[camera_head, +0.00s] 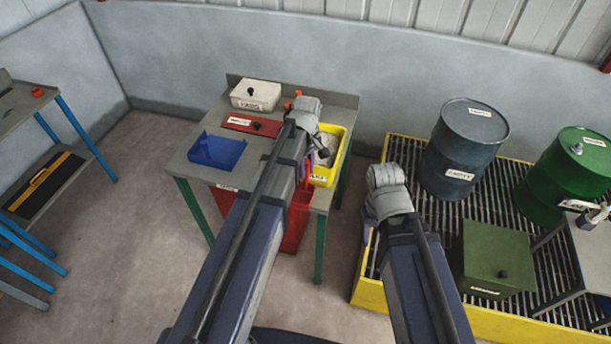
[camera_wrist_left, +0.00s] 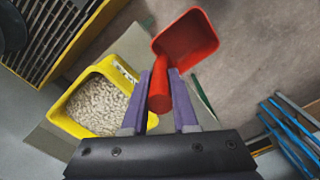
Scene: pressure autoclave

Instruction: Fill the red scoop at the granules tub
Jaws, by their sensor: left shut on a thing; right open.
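The red scoop (camera_wrist_left: 187,42) shows in the left wrist view with its handle (camera_wrist_left: 160,88) between the fingers of my left gripper (camera_wrist_left: 160,82), which is shut on it. In the head view the scoop (camera_head: 300,196) is partly hidden by my left arm, near the bench's front edge. The yellow granules tub (camera_head: 344,157) stands at the bench's right end, partly hidden by my left gripper (camera_head: 322,156). In the wrist view the tub (camera_wrist_left: 62,122) holds pale granules (camera_wrist_left: 98,105), left of the scoop and apart from it.
On the bench stand a blue tray (camera_head: 216,151), a red lidded tray (camera_head: 252,125) and a white box (camera_head: 256,94). To the right, a yellow-edged grated pallet (camera_head: 375,292) bears drums (camera_head: 466,148) and a green box (camera_head: 495,258). Floor is clear left of the bench.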

